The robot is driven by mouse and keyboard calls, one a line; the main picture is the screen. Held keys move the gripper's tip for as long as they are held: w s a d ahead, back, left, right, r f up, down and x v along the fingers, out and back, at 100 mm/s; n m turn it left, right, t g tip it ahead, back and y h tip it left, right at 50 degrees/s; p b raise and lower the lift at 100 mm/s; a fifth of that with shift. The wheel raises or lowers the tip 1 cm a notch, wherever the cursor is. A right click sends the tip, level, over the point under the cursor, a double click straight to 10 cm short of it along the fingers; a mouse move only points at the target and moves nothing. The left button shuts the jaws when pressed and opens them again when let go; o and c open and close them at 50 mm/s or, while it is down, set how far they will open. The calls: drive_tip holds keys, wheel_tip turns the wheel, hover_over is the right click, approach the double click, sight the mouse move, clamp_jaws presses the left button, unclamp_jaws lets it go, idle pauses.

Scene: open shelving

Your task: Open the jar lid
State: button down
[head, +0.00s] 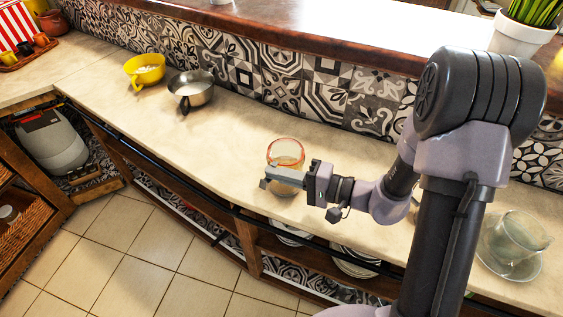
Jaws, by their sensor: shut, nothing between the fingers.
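A clear glass jar (286,151) with an orange-tinted rim stands upright on the pale counter. I cannot make out a separate lid on it. My gripper (268,179) reaches in from the right and lies across the lower front of the jar in the head view. It is shut with nothing between its fingers. It hides part of the jar, and I cannot tell whether it touches the glass.
A metal pan (192,92) and a yellow bowl (145,70) stand on the counter (235,135) to the left. A greenish glass vessel (517,238) sits at the right. Patterned tiles (240,75) line the back. Plates (352,262) lie on the shelf below.

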sight(280, 148)
drive_tip(key=shift+r, duration=0.75)
drive_tip(key=shift+r+p, duration=0.6)
drive_tip(key=shift+r, duration=0.45)
drive_tip(key=shift+w+d+r+p, duration=0.1)
drive_tip(key=shift+w+r+p, duration=0.1)
drive_tip(key=shift+r, duration=0.2)
drive_tip(key=shift+w+d+r+p, duration=0.1)
drive_tip(key=shift+r+p, duration=0.05)
drive_tip(key=shift+r, duration=0.2)
drive_tip(key=shift+w+d+r+p, duration=0.15)
drive_tip(key=shift+w+r+p, duration=0.2)
drive_tip(key=shift+r, duration=0.55)
drive_tip(key=shift+w, duration=0.1)
